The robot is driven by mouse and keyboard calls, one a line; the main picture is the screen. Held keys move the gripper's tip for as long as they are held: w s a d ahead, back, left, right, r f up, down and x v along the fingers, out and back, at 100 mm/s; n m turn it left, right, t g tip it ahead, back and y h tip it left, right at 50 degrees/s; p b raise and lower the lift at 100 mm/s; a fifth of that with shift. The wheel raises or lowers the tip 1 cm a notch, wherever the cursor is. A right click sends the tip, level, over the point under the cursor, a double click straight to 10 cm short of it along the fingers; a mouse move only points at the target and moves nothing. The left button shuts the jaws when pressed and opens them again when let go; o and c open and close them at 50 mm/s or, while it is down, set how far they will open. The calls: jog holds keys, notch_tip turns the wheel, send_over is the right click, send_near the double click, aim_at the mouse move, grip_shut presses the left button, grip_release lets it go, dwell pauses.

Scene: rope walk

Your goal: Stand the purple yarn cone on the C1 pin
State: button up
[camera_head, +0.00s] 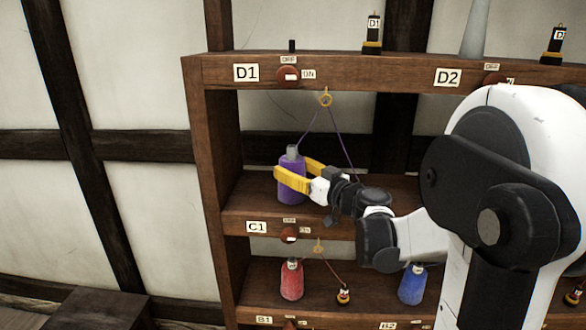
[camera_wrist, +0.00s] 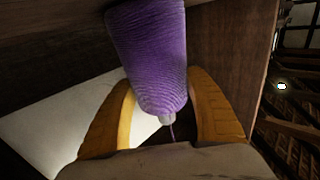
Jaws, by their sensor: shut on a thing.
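The purple yarn cone (camera_head: 291,188) is upright at the C1 place on the middle shelf, above the label C1 (camera_head: 256,227). My gripper (camera_head: 290,180) reaches in from the right with its yellow fingers shut around the cone. In the wrist view the purple cone (camera_wrist: 148,55) lies between the two yellow fingers (camera_wrist: 165,110). A purple thread runs from its grey tip up to a yellow ring (camera_head: 325,98). The C1 pin is hidden, and I cannot tell whether the cone's base touches the shelf.
The wooden rack's left upright (camera_head: 212,150) stands just left of the cone. A red cone (camera_head: 291,281) and a blue cone (camera_head: 412,285) stand on the shelf below. The D1 shelf (camera_head: 350,73) is overhead. A red knob (camera_head: 289,235) sits on the C1 shelf edge.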

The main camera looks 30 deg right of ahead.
jog(key=o, duration=1)
jog(key=shift+s+d+p, duration=0.15)
jog(key=shift+s+d, duration=0.15)
jog(key=shift+s, duration=1.5)
jog(key=shift+s+d+p, duration=0.15)
jog(key=shift+s+d, duration=0.2)
jog(key=shift+s, duration=1.5)
jog(key=shift+s+d+p, duration=0.15)
jog(key=shift+s+d, duration=0.15)
jog(key=shift+s, duration=1.5)
jog(key=shift+a+f, duration=0.1)
